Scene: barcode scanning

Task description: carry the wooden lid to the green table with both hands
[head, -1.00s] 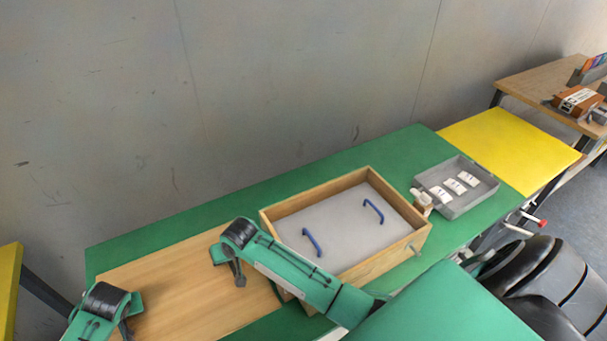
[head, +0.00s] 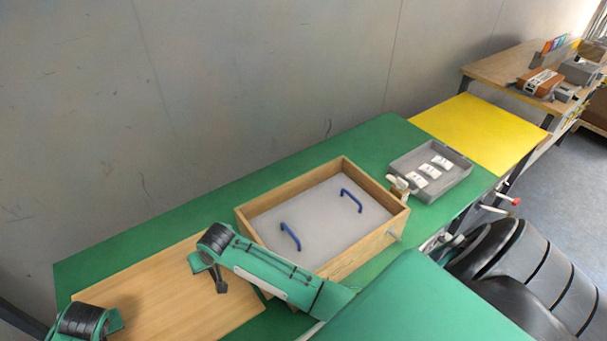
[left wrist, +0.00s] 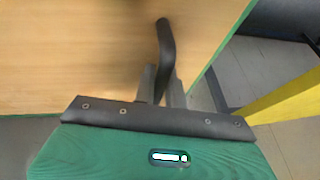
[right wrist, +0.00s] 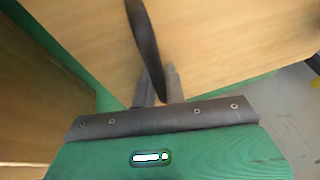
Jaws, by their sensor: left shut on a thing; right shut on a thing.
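The wooden lid (head: 150,289) is a flat, light board at the left part of the green table (head: 84,267), beside the wooden box. I cannot tell whether it touches the tabletop. My right gripper (head: 220,285) is shut on a dark handle of the lid, also seen in the right wrist view (right wrist: 148,45). My left gripper (left wrist: 160,88) is shut on the other dark handle (left wrist: 165,45). In the head view the left gripper is at the bottom left, partly cut off. My right arm covers part of the lid's right side.
An open wooden box (head: 362,247) with a grey panel and two blue handles stands right of the lid. A grey tray (head: 452,180) with white labelled items lies beyond it. A yellow table (head: 480,125) adjoins at right. A wall (head: 250,80) runs behind.

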